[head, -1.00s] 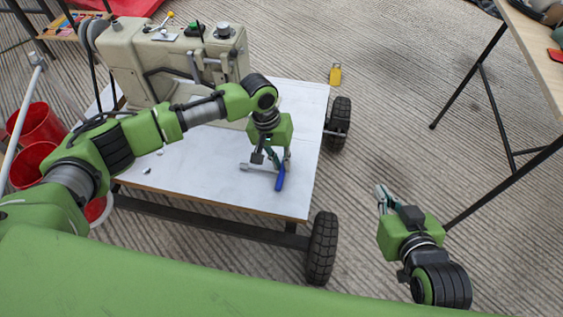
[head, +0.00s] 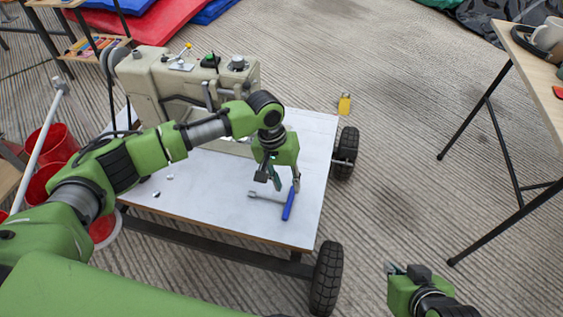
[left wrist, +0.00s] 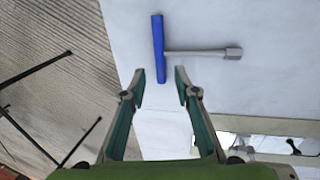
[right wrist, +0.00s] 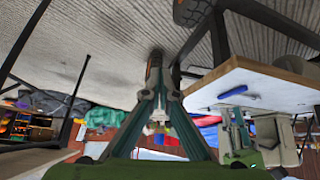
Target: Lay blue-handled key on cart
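The blue-handled key (head: 288,204) lies on the white top of the cart (head: 225,215), near its front right corner. Its grey shaft points left in the head view. It also shows in the left wrist view (left wrist: 158,50), ahead of the fingertips. My left gripper (head: 282,186) is open and empty, just above and behind the key, with a gap between the fingers and the handle in the left wrist view (left wrist: 160,85). My right gripper (head: 394,268) is off to the right of the cart, over the floor. Its fingertips are close together with nothing between them in the right wrist view (right wrist: 162,75).
A beige machine (head: 175,85) fills the back of the cart. Red buckets (head: 50,150) stand left of it. A yellow object (head: 345,104) lies on the floor behind the wheel. A wooden table (head: 530,50) stands at the right, with open floor between.

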